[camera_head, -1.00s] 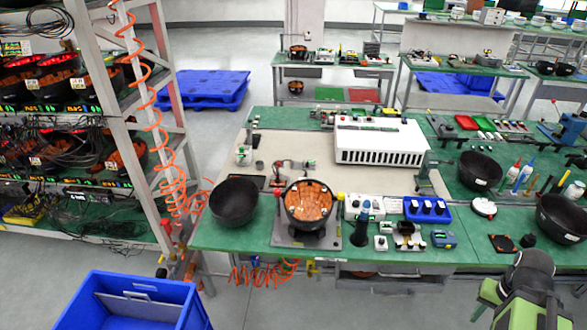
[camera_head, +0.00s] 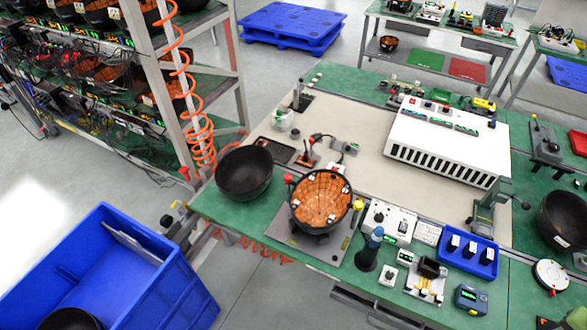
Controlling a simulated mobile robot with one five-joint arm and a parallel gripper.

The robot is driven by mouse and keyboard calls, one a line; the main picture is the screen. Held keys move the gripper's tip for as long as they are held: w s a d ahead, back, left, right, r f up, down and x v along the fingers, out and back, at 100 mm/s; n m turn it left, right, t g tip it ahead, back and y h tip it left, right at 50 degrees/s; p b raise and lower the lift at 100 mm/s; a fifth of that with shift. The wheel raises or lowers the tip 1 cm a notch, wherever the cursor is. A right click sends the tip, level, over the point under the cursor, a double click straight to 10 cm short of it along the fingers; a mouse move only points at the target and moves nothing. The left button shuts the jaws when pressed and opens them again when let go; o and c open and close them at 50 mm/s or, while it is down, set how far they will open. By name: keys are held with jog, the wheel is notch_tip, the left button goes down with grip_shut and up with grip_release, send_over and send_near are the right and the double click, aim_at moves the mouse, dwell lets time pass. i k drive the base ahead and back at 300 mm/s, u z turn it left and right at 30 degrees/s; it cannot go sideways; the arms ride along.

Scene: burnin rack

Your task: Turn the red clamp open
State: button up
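A fixture plate (camera_head: 318,246) on the near part of the green bench holds a round black bowl (camera_head: 318,236) with an orange, segmented inside. A small red-topped part (camera_head: 289,179) stands at the bowl's left edge and looks like the red clamp. It is too small to tell whether it is open or shut. A yellow-topped part (camera_head: 358,205) stands at the bowl's right edge. My gripper is not in view; only a green and dark piece, perhaps of my arm, shows at the lower right corner.
An empty black bowl (camera_head: 244,173) sits left of the fixture. A dark blue bottle (camera_head: 371,246), a white control box (camera_head: 389,221) and a blue tray (camera_head: 482,270) crowd the right. A blue bin (camera_head: 130,283) stands on the floor at lower left, beside the rack.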

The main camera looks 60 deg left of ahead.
aim_at(287, 178)
jog(key=u, duration=1)
jog(key=k, duration=0.15)
jog(key=u, duration=2.95)
jog(key=i, duration=0.95)
jog(key=u, duration=0.25)
jog(key=k, duration=0.7)
jog(key=z, duration=0.25)
jog(key=i, duration=0.7)
jog(key=u, duration=0.05)
